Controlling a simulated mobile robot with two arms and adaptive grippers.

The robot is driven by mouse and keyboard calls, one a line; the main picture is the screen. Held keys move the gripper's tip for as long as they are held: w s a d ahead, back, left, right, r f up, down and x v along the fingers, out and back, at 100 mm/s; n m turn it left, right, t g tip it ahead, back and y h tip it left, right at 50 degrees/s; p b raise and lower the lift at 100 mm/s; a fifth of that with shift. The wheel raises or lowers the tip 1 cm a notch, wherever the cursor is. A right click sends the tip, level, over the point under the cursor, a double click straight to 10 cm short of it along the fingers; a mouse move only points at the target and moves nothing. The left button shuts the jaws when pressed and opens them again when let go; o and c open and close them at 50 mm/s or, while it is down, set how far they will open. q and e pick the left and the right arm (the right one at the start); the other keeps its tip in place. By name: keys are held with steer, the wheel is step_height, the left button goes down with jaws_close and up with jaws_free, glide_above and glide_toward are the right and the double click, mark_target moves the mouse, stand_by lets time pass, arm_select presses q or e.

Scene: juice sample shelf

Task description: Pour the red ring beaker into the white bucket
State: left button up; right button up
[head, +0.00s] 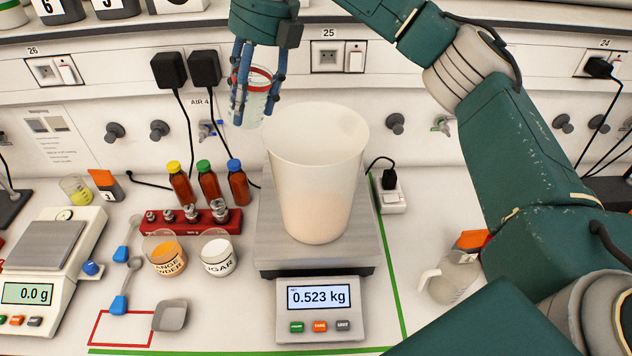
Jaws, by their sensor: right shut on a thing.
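My right gripper (257,82) comes down from the top of the head view with blue fingers. It is shut on the red ring beaker (252,106), a clear beaker with a red band near its rim. The beaker is held about upright, above and to the left of the white bucket (318,170). I cannot tell whether liquid is in the beaker. The bucket is translucent and stands on a scale (262,240) reading 0.523 kg; a pale peach content shows through its lower part. My left gripper is not in view.
Three brown bottles with yellow, green and blue caps (208,182) stand behind a red weight block (193,222). Cups of orange powder (166,258) and sugar (217,256) sit left of the scale. A small balance (38,248) is at far left, a clear jug (452,277) at right.

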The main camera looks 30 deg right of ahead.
steer(key=shift+w+a+h, duration=0.1)
steer(key=shift+a+h, duration=0.15)
steer(key=shift+h, duration=0.05)
steer(key=shift+w+a+f+g+h, duration=0.1)
steer(key=shift+a+g+h, duration=0.4)
steer(key=shift+h, duration=0.2)
steer(key=shift+w+f+g+h, duration=0.15)
steer(key=shift+g+h, duration=0.15)
steer(key=shift+h, duration=0.3)
steer(key=shift+w+a+r, duration=0.15)
steer(key=shift+a+r, duration=0.15)
steer(key=shift+r, duration=0.15)
steer(key=a+r, duration=0.1)
steer(key=w+a+r, duration=0.1)
steer(key=shift+w+a, duration=0.1)
steer(key=shift+a, duration=0.2)
steer(key=shift+a, duration=0.2)
